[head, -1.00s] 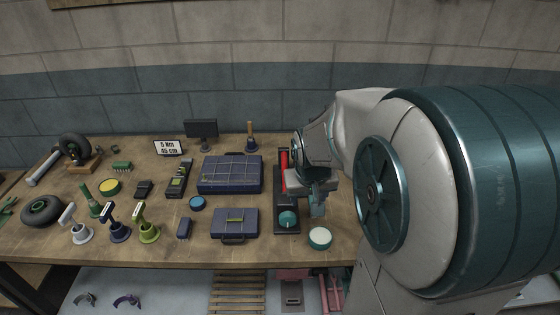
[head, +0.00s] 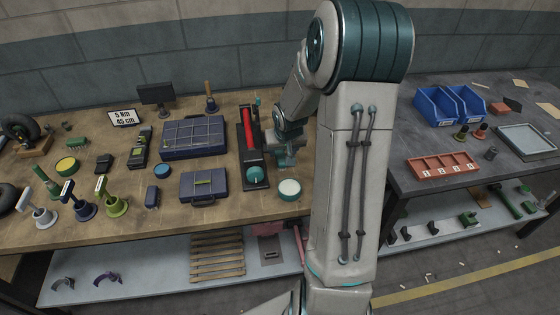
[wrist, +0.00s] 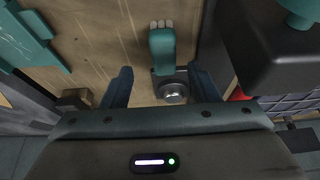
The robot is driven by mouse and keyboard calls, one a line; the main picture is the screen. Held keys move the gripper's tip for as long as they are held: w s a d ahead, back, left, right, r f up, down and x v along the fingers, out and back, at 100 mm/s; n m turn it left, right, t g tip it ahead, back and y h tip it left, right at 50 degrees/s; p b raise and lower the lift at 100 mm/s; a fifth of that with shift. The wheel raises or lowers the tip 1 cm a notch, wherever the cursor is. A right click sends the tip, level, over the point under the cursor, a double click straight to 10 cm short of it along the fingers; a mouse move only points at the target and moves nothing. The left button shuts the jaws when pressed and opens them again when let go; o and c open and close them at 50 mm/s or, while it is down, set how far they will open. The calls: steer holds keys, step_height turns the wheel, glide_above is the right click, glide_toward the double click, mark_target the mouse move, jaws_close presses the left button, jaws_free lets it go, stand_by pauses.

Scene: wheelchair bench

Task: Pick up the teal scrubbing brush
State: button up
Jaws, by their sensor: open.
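The teal scrubbing brush (wrist: 162,50) shows in the wrist view as a teal body with pale bristles at its upper end. It lies on the wooden bench top. My gripper (wrist: 161,74) is open, its two dark fingers apart to the left and right of the brush's lower end in the picture. The height between fingers and brush is hard to tell. A small silver knob-like thing (wrist: 173,92) shows just below the brush, between the fingers.
A black device with a red bar (head: 249,130) and teal knob stands close left of my gripper in the head view. Blue cases (head: 192,138) lie farther left. A grey bench with blue bins (head: 450,106) is at right.

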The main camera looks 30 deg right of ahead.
mark_target(281, 156)
steer(key=shift+a+x, duration=0.15)
steer(key=shift+x, duration=1.25)
steer(key=shift+a+x, duration=0.15)
steer(key=shift+x, duration=1.3)
steer(key=shift+w, duration=0.2)
steer(key=shift+r, duration=0.1)
steer(key=c, duration=1.1)
